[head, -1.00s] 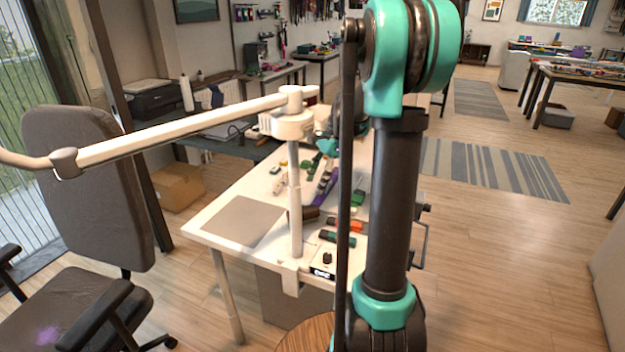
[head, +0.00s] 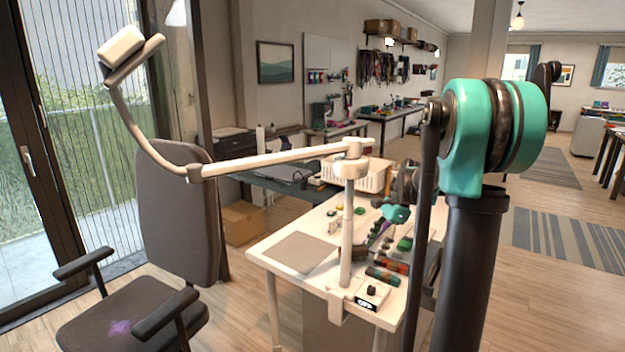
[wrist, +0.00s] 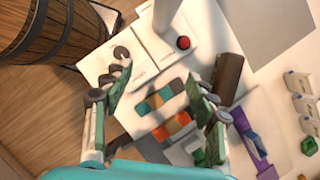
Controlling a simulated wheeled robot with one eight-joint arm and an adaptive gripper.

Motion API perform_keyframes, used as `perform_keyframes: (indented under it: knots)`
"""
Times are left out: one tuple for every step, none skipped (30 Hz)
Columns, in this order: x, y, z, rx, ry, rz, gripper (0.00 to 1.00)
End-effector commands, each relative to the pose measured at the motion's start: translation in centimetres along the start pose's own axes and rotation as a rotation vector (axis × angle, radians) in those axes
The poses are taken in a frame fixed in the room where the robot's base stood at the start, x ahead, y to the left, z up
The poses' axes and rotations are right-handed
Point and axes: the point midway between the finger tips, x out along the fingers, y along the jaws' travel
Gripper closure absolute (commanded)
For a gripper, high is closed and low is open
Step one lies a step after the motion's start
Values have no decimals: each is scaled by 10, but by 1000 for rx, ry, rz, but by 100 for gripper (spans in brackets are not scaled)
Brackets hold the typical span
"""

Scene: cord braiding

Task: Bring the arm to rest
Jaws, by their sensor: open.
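My arm (head: 475,255) stands large at the right of the head view, with teal joints and dark links. My gripper (wrist: 160,75) shows in the wrist view with its two green-padded fingers spread wide and nothing between them. It is over the white table (head: 262,250), apart from the things below. In the head view only a teal part of it (head: 396,213) shows behind the lamp post. Below the fingers lie teal-and-orange pieces (wrist: 170,125), a dark brown roll (wrist: 228,78) and a purple item (wrist: 246,132).
A white lamp (head: 347,235) is clamped to the table's front edge, its long arm reaching left. A grey mat (head: 299,252) lies on the table. A wooden barrel (wrist: 42,30) stands beside the table. An office chair (head: 180,215) is at left. Floor is open at right.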

Motion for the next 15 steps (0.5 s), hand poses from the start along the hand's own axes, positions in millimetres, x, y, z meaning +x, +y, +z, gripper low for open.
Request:
perform_keyframes:
  knots:
    - [1,3,1,-16,6,-3,42]
    - [2,5,2,-28,10,-6,42]
    - [4,8,3,-45,16,-9,42]
    - [4,9,3,-56,20,-11,42]
    - [6,12,3,-69,25,-13,42]
    - [7,14,4,-88,33,-17,42]
    - [8,16,4,-101,38,-20,42]
    - [9,19,5,-115,43,-22,42]
    - [10,22,5,-137,51,-26,42]
    - [12,25,6,-155,57,-29,42]
    - [13,27,6,-171,64,-31,42]
    - [15,32,7,-200,76,-36,42]
    - [17,35,7,-221,84,-39,42]
    - [19,39,8,-245,93,-42,42]
    - [21,44,9,-278,106,-47,42]
